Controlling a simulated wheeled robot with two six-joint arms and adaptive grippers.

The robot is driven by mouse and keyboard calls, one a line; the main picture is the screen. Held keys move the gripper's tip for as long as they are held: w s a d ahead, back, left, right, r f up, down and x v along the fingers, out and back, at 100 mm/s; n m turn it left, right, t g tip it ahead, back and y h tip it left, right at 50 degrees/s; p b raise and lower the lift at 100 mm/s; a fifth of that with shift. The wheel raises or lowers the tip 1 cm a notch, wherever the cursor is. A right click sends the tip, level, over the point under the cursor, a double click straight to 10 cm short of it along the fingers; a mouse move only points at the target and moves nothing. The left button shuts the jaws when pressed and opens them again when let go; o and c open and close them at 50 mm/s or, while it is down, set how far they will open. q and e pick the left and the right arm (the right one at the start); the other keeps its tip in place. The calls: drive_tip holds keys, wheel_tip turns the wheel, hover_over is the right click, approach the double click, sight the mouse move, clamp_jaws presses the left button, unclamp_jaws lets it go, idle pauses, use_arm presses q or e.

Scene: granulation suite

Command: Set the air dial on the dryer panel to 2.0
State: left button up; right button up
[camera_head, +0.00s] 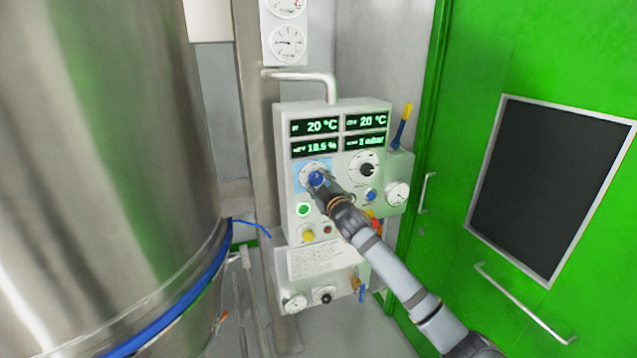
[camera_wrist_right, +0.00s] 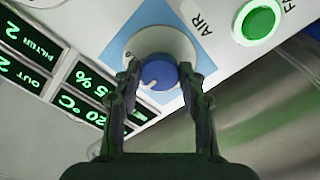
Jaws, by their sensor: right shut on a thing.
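The dryer panel (camera_head: 293,226) is a pale box with green displays, standing in the middle of the head view. The air dial (camera_head: 316,178) is a blue knob on a white round scale over a light blue square. In the right wrist view the blue air dial (camera_wrist_right: 158,74) sits between the fingers, with a white pointer mark toward the lower left; the scale numbers are too small or hidden to read. My right gripper (camera_head: 324,184) is shut on the dial, one finger on each side, as the wrist view shows (camera_wrist_right: 158,85). My left gripper is not in view.
A black knob (camera_head: 367,170) on a white dial and a small blue button (camera_head: 371,195) are to the right. A green lit button (camera_head: 304,210) is below the air dial. A large steel vessel (camera_head: 110,150) stands left; a green door (camera_head: 470,130) is right.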

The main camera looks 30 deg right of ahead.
drive_tip(key=o, duration=1.2)
drive_tip(key=shift+c, duration=0.2)
drive_tip(key=shift+s+a+f, duration=0.1)
drive_tip(key=shift+s, duration=0.35)
drive_tip(key=v, duration=0.6)
drive_tip(key=shift+s, duration=0.3)
drive_tip(key=shift+w+a, duration=0.1)
